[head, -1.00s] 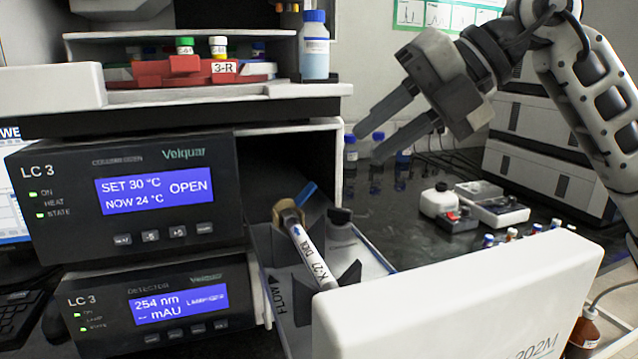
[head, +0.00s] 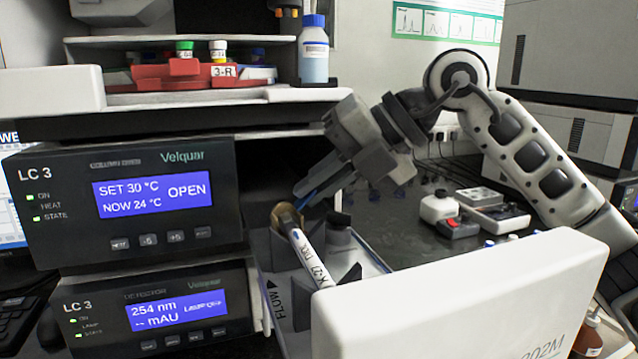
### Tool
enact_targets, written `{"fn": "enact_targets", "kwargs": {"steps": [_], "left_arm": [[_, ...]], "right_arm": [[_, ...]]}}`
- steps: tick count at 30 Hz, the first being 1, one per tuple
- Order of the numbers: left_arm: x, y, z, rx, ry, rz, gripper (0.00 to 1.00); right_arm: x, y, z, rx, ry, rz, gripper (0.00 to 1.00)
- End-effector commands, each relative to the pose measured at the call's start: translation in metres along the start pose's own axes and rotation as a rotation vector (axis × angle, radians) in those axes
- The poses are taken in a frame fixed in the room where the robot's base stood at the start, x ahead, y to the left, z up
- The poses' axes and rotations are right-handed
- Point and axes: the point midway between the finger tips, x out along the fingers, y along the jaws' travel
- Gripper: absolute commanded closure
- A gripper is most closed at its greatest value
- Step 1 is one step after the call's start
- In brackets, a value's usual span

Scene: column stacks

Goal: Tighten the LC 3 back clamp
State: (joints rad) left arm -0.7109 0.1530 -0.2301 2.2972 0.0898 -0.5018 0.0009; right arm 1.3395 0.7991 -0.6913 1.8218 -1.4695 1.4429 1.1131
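The open LC 3 column drawer holds a white column (head: 307,258) with dark lettering, lying tilted along the tray. A tan, brass-like fitting (head: 284,217) sits at the column's back end. My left gripper is not in view.
The white drawer front (head: 460,295) stands at the near right. The LC 3 oven panel (head: 130,200) reads OPEN. A red rack (head: 170,75) and a blue-capped bottle (head: 313,50) are above.

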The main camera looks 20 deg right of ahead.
Motion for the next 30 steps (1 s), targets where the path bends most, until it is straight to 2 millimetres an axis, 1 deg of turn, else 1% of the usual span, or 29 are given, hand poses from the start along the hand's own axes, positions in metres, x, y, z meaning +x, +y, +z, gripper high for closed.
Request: {"fn": "enact_targets", "kwargs": {"steps": [9, 16, 22, 30], "left_arm": [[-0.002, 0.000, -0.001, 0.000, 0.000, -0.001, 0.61], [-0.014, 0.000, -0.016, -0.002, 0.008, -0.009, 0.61], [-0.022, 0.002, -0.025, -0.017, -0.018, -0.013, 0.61], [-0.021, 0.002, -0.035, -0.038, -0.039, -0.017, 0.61]], "right_arm": [[-0.001, 0.001, 0.000, -0.003, 0.000, -0.007, 1.00], [-0.004, 0.009, 0.001, -0.033, -0.001, -0.074, 1.00], [-0.004, 0.019, 0.001, -0.088, 0.001, -0.204, 1.00], [0.002, 0.033, -0.001, -0.186, -0.001, -0.436, 1.00]]}}
